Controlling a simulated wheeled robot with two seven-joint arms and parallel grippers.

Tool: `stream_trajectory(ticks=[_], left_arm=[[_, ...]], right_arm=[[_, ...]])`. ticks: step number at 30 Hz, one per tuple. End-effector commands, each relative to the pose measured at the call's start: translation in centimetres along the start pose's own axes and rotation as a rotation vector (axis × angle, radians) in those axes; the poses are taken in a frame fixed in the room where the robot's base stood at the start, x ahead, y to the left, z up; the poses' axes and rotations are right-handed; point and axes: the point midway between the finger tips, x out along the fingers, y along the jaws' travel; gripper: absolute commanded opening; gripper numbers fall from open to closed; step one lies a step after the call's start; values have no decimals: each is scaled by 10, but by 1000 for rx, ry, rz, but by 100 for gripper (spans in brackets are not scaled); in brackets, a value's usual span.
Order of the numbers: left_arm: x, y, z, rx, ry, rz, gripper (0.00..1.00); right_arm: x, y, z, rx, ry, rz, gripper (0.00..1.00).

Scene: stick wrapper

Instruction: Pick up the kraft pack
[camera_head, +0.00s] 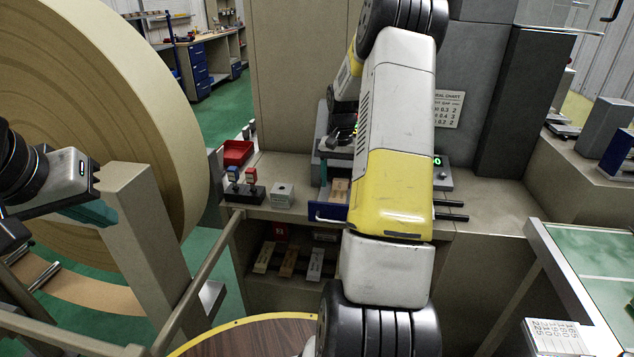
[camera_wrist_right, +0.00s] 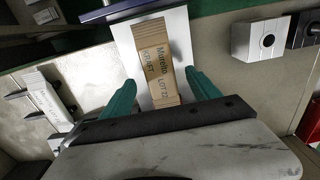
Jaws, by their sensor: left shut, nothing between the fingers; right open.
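The kraft pack (camera_wrist_right: 157,62), a flat brown packet with printed lettering, lies lengthwise on a pale chute in the right wrist view. In the head view a small brown part of it (camera_head: 340,187) shows left of my right forearm. My right gripper (camera_wrist_right: 160,78) is open, its teal fingers on either side of the pack's near end. I cannot tell whether they touch it. My left gripper (camera_head: 92,212) is shut and empty at the far left, in front of the large paper roll.
A large paper roll (camera_head: 125,60) fills the left. A red bin (camera_head: 238,152), a switch box (camera_head: 243,193) and a grey block (camera_head: 282,194) stand left of the chute. Several packs lie on the shelf below (camera_head: 262,285). The counter at right (camera_head: 490,205) is mostly clear.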

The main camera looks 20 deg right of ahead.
Motion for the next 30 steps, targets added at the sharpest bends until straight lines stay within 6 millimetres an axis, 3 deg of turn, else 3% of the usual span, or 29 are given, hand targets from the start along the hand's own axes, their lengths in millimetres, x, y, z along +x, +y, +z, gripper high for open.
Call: stream_trajectory(ticks=[5, 13, 21, 24, 30], left_arm=[[0, 0, 0, 0, 0, 0, 0], [0, 0, 0, 0, 0, 0, 0], [0, 0, 0, 0, 0, 0, 0], [0, 0, 0, 0, 0, 0, 0], [0, 0, 0, 0, 0, 0, 0]], right_arm=[[21, 0, 0, 0, 0, -1, 71], [23, 0, 0, 0, 1, -1, 69], [23, 0, 0, -1, 1, -1, 16], [23, 0, 0, -1, 1, -1, 1], [20, 0, 0, -1, 2, -1, 1]])
